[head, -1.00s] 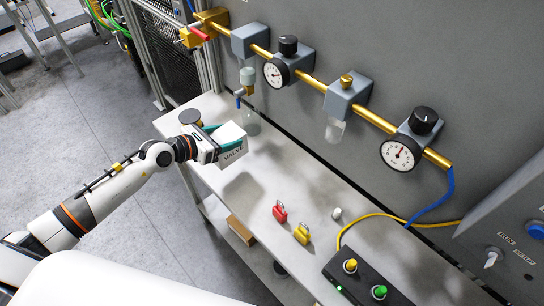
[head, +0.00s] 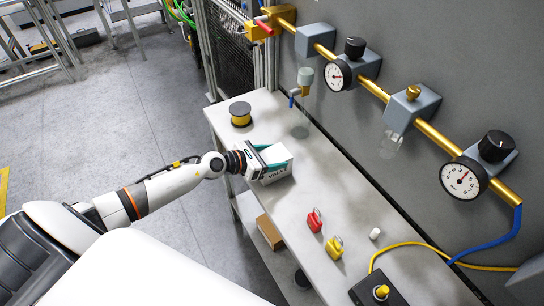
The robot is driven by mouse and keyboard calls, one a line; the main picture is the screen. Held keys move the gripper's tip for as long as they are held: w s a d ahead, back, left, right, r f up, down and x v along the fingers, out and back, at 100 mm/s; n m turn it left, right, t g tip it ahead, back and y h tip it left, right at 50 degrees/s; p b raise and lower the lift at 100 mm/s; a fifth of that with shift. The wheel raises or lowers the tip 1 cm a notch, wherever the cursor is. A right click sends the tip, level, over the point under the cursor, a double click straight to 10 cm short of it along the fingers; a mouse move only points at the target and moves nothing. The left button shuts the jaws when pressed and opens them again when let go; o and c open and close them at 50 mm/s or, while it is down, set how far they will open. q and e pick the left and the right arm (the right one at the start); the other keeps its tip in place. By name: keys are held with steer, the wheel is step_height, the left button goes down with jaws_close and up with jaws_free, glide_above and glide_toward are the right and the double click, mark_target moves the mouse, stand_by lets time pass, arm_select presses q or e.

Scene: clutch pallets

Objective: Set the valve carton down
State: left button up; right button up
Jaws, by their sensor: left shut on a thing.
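The valve carton (head: 278,174) is a small white box with dark "VALVE" lettering on its near side. It is at the left part of the white bench top (head: 330,205), near the front edge. My left gripper (head: 272,160) is shut on it, with teal fingers at the carton's upper part. The carton looks at or very close to the bench surface; I cannot tell whether its underside touches. The gripper hides part of its left side. My right gripper is not in view.
A red padlock (head: 314,220), a yellow padlock (head: 334,247) and a white cap (head: 374,233) lie to the right. A pipe with gauges (head: 463,178) runs along the wall. Bench between carton and padlocks is clear.

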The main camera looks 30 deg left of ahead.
arm_select(q)
steer(key=o, duration=1.2)
steer(key=shift+f, duration=0.1)
steer(key=shift+s+a, duration=0.15)
steer(key=shift+s, duration=0.15)
steer(key=shift+r+b+v, duration=0.15)
steer(key=shift+b+v, duration=0.75)
steer(key=shift+v, duration=2)
steer(key=shift+r+b+v, duration=0.1)
steer(key=shift+b+v, duration=0.75)
steer(key=shift+v, duration=2)
steer(key=shift+w, duration=0.1)
